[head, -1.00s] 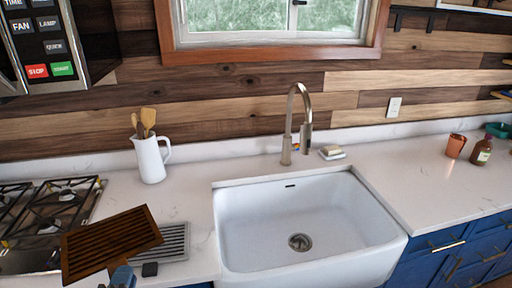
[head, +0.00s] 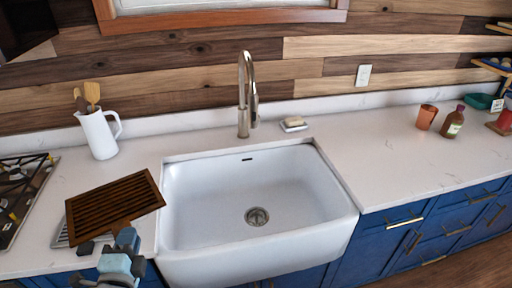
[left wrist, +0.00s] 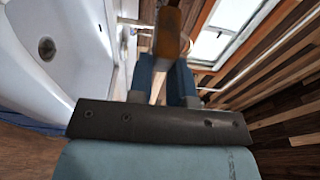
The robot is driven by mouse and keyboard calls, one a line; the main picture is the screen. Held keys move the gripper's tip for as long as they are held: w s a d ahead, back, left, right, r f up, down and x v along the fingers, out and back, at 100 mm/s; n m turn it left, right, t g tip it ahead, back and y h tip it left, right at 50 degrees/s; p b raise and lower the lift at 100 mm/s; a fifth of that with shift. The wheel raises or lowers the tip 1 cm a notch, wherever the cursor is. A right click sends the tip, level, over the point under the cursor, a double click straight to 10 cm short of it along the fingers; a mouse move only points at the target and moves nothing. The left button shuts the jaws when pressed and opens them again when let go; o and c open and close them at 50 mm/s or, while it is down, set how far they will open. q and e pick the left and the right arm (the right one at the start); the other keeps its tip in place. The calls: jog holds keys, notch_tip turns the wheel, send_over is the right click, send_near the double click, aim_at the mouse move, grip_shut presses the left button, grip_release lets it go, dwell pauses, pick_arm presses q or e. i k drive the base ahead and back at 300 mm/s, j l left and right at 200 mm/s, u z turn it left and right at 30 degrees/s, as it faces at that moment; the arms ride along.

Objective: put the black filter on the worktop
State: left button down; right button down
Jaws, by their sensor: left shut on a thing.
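My left gripper (head: 126,238) is shut on the handle end of a dark brown slatted panel (head: 115,207) and holds it tilted above the worktop (head: 30,235), left of the sink. The panel looks brown rather than black; I see no other filter that is clearly black. In the left wrist view the gripper's blue fingers (left wrist: 162,80) close around a brown piece (left wrist: 172,38). A grey slatted grille (head: 61,236) lies on the worktop, mostly hidden behind the panel. My right gripper is not in view.
The white sink (head: 340,195) is right of the gripper. A white jug (head: 98,137) with wooden utensils stands behind the panel, and the stove (head: 20,200) is at left. The worktop right of the sink has free room.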

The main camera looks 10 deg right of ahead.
aim_at(383, 164)
jog(key=i+l, duration=0.1)
jog(key=l, duration=1.3)
jog(key=i+l+z, duration=0.1)
jog(key=l, duration=0.6)
jog(key=i+l, duration=0.15)
jog(key=l, duration=0.55)
jog(key=l+z, duration=0.1)
jog(key=l, duration=2.2)
jog(key=k, duration=0.05)
